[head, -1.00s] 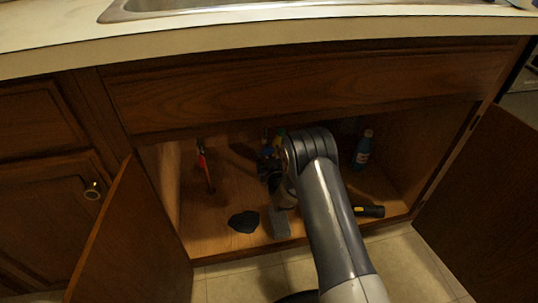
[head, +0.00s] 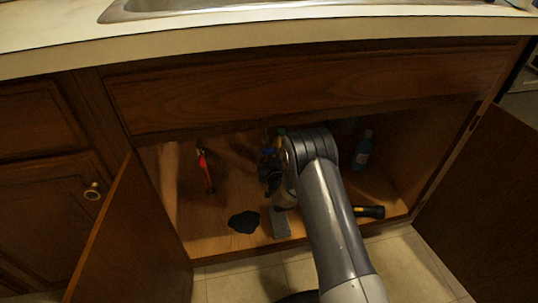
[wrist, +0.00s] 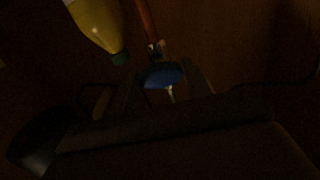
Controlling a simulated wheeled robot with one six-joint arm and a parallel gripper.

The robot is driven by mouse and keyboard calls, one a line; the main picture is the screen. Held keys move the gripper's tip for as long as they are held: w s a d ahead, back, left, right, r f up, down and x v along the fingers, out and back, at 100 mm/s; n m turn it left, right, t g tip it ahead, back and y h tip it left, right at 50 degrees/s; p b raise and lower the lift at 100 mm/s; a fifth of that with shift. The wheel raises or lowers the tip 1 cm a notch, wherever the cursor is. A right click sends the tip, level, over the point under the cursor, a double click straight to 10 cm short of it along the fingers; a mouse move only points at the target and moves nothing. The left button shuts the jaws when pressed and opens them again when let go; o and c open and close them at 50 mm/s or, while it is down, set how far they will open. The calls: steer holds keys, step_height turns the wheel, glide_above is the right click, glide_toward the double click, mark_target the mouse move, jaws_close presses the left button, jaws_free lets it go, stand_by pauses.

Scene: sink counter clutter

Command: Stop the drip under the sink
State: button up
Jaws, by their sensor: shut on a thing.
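In the wrist view a blue oval valve handle (wrist: 164,76) sits between the two fingers of my gripper (wrist: 166,82), at the lower end of a copper-coloured pipe (wrist: 146,22). My gripper is shut on this handle. A pale streak shows just below the handle; I cannot tell if it is water or part of the valve. In the head view my arm reaches into the open cabinet under the sink, and my wrist hides most of the valve. A dark patch (head: 244,222) lies on the cabinet floor; it may be a cloth or a puddle.
A red-handled tool (head: 205,165) stands left, a blue bottle (head: 362,150) right. A grey block (head: 281,224) and a black-and-yellow torch (head: 370,212) lie near the front edge. Both doors stand open.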

steer(key=o, duration=1)
steer(key=p+v, duration=0.3)
steer(key=v, duration=0.8)
steer(key=shift+p, duration=0.3)
steer(key=shift+w, duration=0.1)
steer(key=b+x, duration=0.4)
steer(key=x, duration=0.6)
steer(key=shift+w+a+f, duration=0.15)
steer(key=shift+w, duration=0.3)
steer(key=shift+n, duration=0.9)
